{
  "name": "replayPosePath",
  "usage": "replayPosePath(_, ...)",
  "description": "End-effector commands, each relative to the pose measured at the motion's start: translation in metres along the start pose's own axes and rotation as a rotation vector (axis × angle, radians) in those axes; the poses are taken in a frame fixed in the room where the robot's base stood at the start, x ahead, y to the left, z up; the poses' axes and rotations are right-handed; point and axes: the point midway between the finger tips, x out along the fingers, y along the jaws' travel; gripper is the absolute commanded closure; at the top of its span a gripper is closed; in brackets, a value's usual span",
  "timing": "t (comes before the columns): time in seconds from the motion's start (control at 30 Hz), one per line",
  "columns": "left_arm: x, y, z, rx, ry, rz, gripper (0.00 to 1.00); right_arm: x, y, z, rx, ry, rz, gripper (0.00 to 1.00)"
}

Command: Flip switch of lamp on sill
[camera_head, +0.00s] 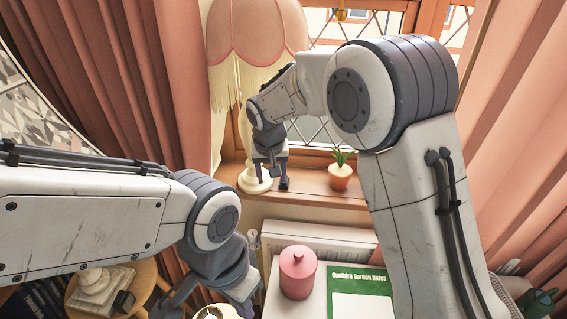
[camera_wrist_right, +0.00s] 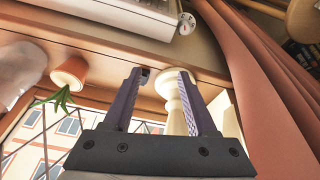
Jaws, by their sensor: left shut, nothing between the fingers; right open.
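The lamp (camera_head: 258,30) stands on the window sill (camera_head: 318,187), with a pink scalloped shade, pale fringe and a cream turned stem on a round foot. My right gripper (camera_head: 270,178) is at the lamp's foot, pointing down, open and empty. In the right wrist view, my right gripper (camera_wrist_right: 163,78) has its two fingers spread, with the cream lamp stem (camera_wrist_right: 178,112) showing between and beyond them, close to one finger. I cannot tell whether they touch. I cannot make out the lamp's switch. My left gripper (camera_head: 210,290) is low in the head view, shut and empty, partly cut off.
A potted plant (camera_head: 340,172) stands on the sill right of the lamp. Below are a radiator (camera_head: 320,236), a pink lidded jar (camera_head: 298,270) and a green book (camera_head: 345,285). Pink curtains (camera_head: 140,75) hang beside the window. A round wooden stool (camera_head: 140,275) is lower left.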

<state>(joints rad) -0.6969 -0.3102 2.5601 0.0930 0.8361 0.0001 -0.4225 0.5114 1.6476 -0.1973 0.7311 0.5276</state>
Motion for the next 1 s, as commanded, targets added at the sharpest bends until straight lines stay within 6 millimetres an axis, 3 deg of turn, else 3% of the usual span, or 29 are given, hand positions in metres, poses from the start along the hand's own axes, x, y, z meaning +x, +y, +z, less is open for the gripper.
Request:
replayPosePath(0.03, -0.011, 0.001, -0.001, 0.000, 0.000, 0.000, 1.00, 0.012, 0.007, -0.027, 0.052, 0.018, 0.016, 0.43)
replayPosePath(0.1, -0.016, 0.001, -0.001, 0.000, 0.000, 0.000, 1.00, 0.028, 0.016, -0.053, 0.111, 0.046, 0.030, 0.43)
replayPosePath(0.3, -0.022, 0.002, -0.001, 0.000, 0.000, 0.000, 1.00, 0.057, 0.033, -0.089, 0.203, 0.092, 0.051, 0.43)
replayPosePath(0.47, -0.027, 0.002, -0.001, 0.000, 0.000, 0.000, 1.00, 0.072, 0.038, -0.095, 0.217, 0.097, 0.055, 0.43)
replayPosePath(0.8, -0.048, 0.004, -0.003, -0.002, 0.000, 0.000, 1.00, 0.132, 0.041, -0.100, 0.214, 0.097, 0.054, 0.43)
replayPosePath(1.0, -0.054, 0.004, -0.003, -0.002, 0.000, 0.000, 1.00, 0.156, 0.042, -0.102, 0.214, 0.099, 0.053, 0.43)
